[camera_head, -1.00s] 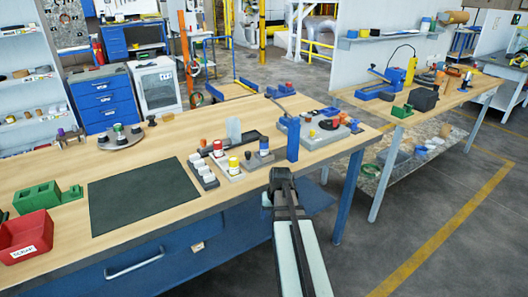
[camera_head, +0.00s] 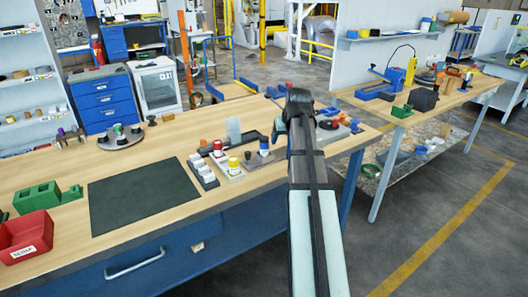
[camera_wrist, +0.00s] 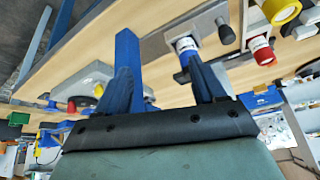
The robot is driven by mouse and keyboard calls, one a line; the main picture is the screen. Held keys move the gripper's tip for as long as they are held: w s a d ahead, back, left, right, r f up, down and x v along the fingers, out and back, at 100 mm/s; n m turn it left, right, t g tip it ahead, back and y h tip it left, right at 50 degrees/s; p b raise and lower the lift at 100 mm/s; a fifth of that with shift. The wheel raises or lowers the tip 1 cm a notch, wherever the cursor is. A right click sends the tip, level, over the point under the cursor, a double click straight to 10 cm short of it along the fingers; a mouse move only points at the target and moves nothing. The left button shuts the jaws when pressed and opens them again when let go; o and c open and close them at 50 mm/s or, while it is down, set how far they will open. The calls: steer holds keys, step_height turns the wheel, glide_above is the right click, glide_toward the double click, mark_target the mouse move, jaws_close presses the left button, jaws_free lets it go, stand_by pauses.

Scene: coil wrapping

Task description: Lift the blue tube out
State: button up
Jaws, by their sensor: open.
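The blue tube (camera_head: 264,144), with a white band, stands upright in a grey holder (camera_head: 236,170) at the right part of the bench. It also shows in the wrist view (camera_wrist: 186,46), partly behind one finger. My gripper (camera_wrist: 160,80) is open, and nothing shows held between its fingers. In the head view my gripper (camera_head: 298,100) is to the right of the tube, and its fingertips are hidden behind the wrist. The tube's lower end is hidden in the holder.
A tall blue post (camera_wrist: 127,50) rises close to the other finger. Beside the tube are yellow (camera_head: 233,163) and red (camera_head: 217,148) tubes. A grey tray with parts (camera_head: 335,130) lies behind my arm. The dark mat (camera_head: 142,195) is bare.

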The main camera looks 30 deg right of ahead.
steer(key=n, duration=0.2)
glide_toward(265, 142)
steer(key=shift+x, duration=6.65)
steer(key=shift+w+d+r, duration=0.15)
steer(key=shift+c, duration=0.3)
steer(key=c, duration=1)
steer(key=shift+c, duration=0.2)
steer(key=shift+r, duration=0.1)
step_height(265, 142, up, 10)
steer(key=shift+f, duration=0.1)
